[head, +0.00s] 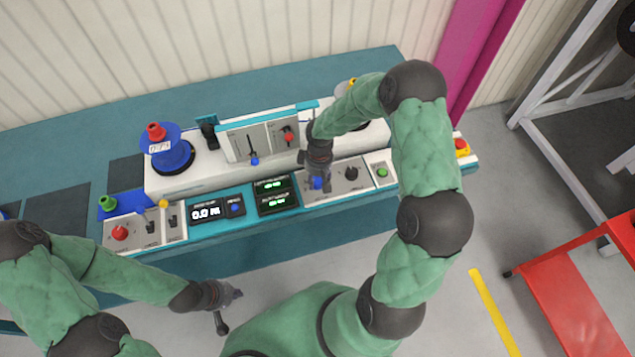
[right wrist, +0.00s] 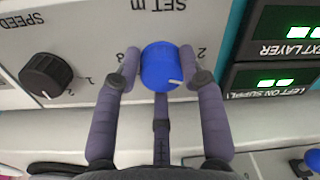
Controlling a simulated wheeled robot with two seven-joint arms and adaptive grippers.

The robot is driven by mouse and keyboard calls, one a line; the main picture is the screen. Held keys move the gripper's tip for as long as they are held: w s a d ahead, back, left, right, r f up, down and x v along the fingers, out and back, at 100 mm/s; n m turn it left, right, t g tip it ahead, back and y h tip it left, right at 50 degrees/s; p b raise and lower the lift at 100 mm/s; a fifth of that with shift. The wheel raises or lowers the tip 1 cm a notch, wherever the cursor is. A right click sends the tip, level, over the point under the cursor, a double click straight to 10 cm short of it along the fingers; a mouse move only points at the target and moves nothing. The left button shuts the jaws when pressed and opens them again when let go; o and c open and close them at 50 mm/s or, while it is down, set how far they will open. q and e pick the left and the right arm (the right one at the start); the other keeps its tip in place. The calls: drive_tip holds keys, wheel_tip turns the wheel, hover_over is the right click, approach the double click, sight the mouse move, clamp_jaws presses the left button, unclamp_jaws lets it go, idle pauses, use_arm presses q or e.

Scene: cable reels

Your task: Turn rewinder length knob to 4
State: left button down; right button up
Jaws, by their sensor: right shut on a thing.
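The blue length knob (right wrist: 158,60) sits on the rewinder's light panel under "SET m" lettering, which reads upside down in the right wrist view. Numbers 8 and 2 show on either side of it. Its white pointer mark faces the lower right of that view, on the side of the 2. My right gripper (right wrist: 160,72) is shut on the knob, one finger at each side. In the head view the knob (head: 317,184) is partly hidden below the right gripper (head: 318,176). My left gripper (head: 230,308) is empty, fingers apart, in front of the bench.
A black speed knob (right wrist: 46,75) is beside the blue knob. A green button (head: 382,172) and a red-and-yellow stop button (head: 462,147) lie to the right. Green displays (head: 275,192) are at the left. A blue reel (head: 172,152) stands behind. A red cart (head: 580,300) is at right.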

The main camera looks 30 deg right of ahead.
sight(318, 182)
drive_tip(key=m+b, duration=0.2)
drive_tip(key=m, duration=0.1)
drive_tip(key=m+b, duration=0.1)
drive_tip(key=shift+s+a+f+m, duration=0.15)
drive_tip(key=shift+s+f+m, duration=0.15)
drive_tip(key=shift+s+f, duration=0.05)
drive_tip(key=m+b, duration=0.3)
drive_tip(key=m, duration=0.1)
drive_tip(key=shift+a+m, duration=0.15)
drive_tip(key=shift+m, duration=0.15)
drive_tip(key=shift+s, duration=0.1)
drive_tip(key=o, duration=1.1)
drive_tip(key=shift+r, duration=0.2)
drive_tip(key=shift+w+r, duration=0.1)
drive_tip(key=shift+w, duration=0.15)
drive_tip(key=shift+r, duration=0.2)
drive_tip(key=r, duration=1.1)
drive_tip(key=shift+s+d+r, duration=0.15)
drive_tip(key=shift+d+r, duration=0.05)
